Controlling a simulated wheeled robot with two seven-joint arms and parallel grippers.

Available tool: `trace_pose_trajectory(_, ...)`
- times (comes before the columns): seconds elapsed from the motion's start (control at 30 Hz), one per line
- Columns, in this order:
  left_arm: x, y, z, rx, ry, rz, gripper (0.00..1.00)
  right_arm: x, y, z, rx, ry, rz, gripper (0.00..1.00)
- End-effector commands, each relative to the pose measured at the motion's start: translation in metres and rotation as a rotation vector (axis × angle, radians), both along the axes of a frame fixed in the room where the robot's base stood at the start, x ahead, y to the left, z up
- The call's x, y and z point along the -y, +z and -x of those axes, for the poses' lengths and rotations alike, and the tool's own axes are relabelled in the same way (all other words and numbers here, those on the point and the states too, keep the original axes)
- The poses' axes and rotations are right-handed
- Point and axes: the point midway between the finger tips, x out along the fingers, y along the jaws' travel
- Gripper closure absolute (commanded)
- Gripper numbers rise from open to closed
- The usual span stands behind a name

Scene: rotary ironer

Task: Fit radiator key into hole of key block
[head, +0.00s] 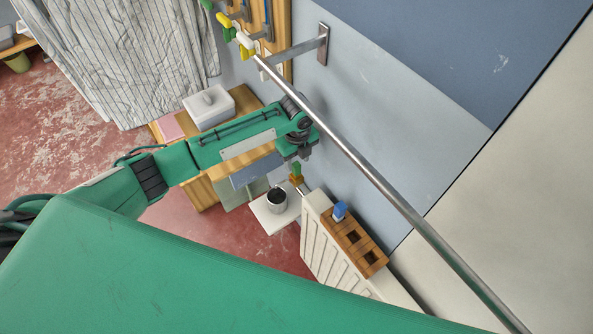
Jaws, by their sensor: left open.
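The brown wooden key block (354,244) lies on top of the white radiator, with dark square holes in its upper face. A blue piece (340,210) stands at the far end of the block. A small piece with a green top and a brown lower part (297,171) is just below my left gripper, beyond the block. It may be the radiator key, but it is too small to be sure. My left gripper (298,157) is open above this green piece; I cannot tell whether they touch. My right gripper is not in view.
A long metal rail (390,191) on a wall bracket crosses above the radiator (327,253). A dark cup (277,200) stands on a small white shelf (270,219). A wooden bench with a white box (209,107) is behind my left arm. A striped curtain (120,55) hangs at upper left.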

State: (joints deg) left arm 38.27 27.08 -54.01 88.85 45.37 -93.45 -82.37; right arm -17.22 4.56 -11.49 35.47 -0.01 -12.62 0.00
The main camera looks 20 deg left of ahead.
Motion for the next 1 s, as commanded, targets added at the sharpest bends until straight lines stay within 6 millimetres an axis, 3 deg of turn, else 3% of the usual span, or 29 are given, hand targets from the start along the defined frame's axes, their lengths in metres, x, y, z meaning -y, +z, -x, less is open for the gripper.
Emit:
trace_pose_trajectory(0.13,-0.001,-0.020,0.002,-0.006,0.001,-0.001,0.55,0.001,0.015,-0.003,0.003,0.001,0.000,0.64)
trace_pose_trajectory(0.3,-0.001,-0.042,0.002,-0.003,0.000,0.000,0.55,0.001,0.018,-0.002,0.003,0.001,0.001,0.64)
trace_pose_trajectory(0.57,-0.002,-0.048,0.002,-0.001,-0.001,-0.001,0.55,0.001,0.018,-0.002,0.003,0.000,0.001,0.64)
trace_pose_trajectory(0.8,-0.002,-0.047,0.002,-0.001,0.000,-0.001,0.99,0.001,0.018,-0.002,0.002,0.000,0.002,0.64)
trace_pose_trajectory(1.0,-0.002,-0.047,0.001,0.000,0.000,0.000,1.00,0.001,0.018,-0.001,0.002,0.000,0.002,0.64)
